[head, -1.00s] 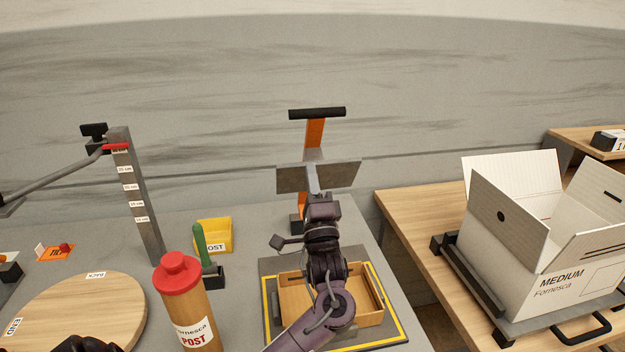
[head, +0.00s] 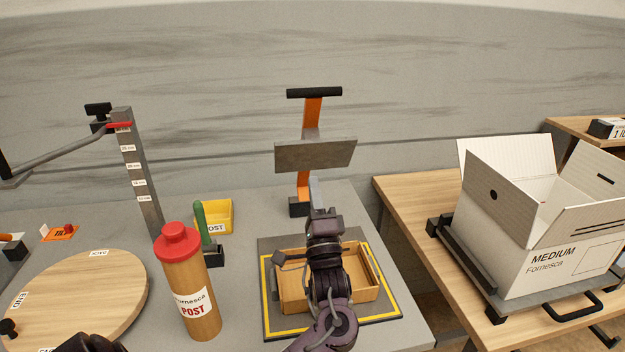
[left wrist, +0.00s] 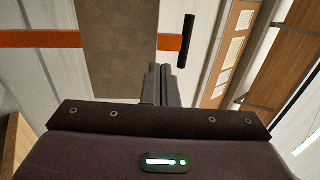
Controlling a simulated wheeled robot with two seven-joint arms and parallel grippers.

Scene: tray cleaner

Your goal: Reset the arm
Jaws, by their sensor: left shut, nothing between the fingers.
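A tall orange arm (head: 312,114) with a black crossbar handle (head: 314,92) and a wide grey plate (head: 318,156) stands at the back of the grey table. My left gripper (head: 315,192) is shut and empty, its fingertips just below the plate in the head view. In the left wrist view the closed fingers (left wrist: 160,84) point toward the grey plate (left wrist: 118,45), with the orange arm (left wrist: 40,39) and black handle (left wrist: 187,52) beyond. I cannot tell whether the fingertips touch anything. My right gripper is not clearly seen.
A wooden tray (head: 292,296) lies on a yellow-edged mat (head: 386,314) beneath my left arm. A red-capped bottle (head: 193,285), yellow bin (head: 214,216) and round board (head: 80,295) stand left. An open white carton (head: 560,262) sits on the wooden table at right.

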